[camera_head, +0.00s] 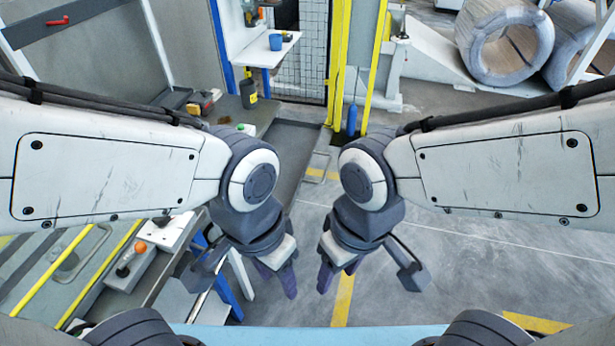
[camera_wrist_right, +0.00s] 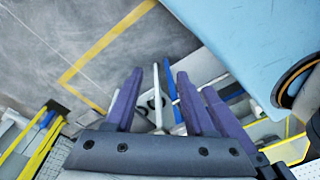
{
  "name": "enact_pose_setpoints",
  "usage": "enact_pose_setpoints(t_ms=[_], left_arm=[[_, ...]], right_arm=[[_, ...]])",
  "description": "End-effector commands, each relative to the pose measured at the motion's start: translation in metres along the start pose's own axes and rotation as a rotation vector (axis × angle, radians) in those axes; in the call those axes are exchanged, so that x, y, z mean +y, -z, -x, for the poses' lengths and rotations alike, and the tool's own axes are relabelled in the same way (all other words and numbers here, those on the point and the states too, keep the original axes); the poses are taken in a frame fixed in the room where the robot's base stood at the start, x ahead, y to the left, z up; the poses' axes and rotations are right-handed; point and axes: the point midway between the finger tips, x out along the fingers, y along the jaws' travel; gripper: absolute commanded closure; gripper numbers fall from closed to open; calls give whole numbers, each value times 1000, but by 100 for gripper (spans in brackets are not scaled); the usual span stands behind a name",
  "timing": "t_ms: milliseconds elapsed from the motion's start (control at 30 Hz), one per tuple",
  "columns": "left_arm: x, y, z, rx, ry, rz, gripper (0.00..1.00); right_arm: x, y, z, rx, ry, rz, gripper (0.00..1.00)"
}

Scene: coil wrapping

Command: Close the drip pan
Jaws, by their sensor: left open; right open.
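A long, shallow dark-grey tray with a raised rim, which looks like the drip pan (camera_head: 288,138), lies low beside the machine in the head view. A thin loop like a handle (camera_head: 318,170) shows at its right side; whether it is joined to the pan is unclear. My left arm hides part of the pan. My left gripper (camera_head: 277,281) is open and empty, pointing down nearer to me than the pan. My right gripper (camera_head: 338,279) is open and empty just right of it, apart from the pan. The purple fingers of my right gripper (camera_wrist_right: 158,88) show spread in the wrist view.
A control box with an orange knob (camera_head: 133,256) stands at the lower left. A light-blue surface (camera_head: 310,338) is at the near edge. Yellow posts (camera_head: 340,70) and a blue bottle (camera_head: 352,118) stand beyond the pan. Wire coils (camera_head: 505,45) lie far right. Floor at right is clear.

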Motion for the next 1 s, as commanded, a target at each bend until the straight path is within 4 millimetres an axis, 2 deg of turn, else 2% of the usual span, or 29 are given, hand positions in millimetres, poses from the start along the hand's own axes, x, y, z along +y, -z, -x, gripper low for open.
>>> enact_pose_setpoints(t_ms=[33, 100, 133, 400, 500, 600, 700, 800, 900, 1000], left_arm=[[-1, -1, -10, 0, 0, 0, 50], [-2, -1, -25, 0, 0, 0, 50], [-2, -2, -32, 0, 0, 0, 50], [-8, -6, -105, -1, 0, 0, 50], [-9, -7, -130, -1, 0, -1, 50], [-11, -8, -155, 0, 0, -1, 50], [-13, -10, -181, 0, 0, -1, 50], [-15, -11, -206, 0, 0, -1, 50], [-16, -12, -228, 0, 0, -1, 50], [-18, -13, -243, 0, 0, -1, 50]], right_arm=[[5, 9, -15, 20, -9, -32, 69], [17, 31, -37, 79, -27, -102, 96], [24, 43, -49, 111, -35, -141, 100], [103, 164, -163, 513, -12, -529, 100], [130, 198, -201, 660, 59, -654, 100], [154, 224, -237, 798, 166, -773, 100], [176, 241, -271, 922, 306, -888, 100], [195, 249, -302, 1032, 478, -1000, 100], [211, 248, -326, 1122, 665, -1100, 100], [222, 242, -341, 1185, 836, -1176, 100]])
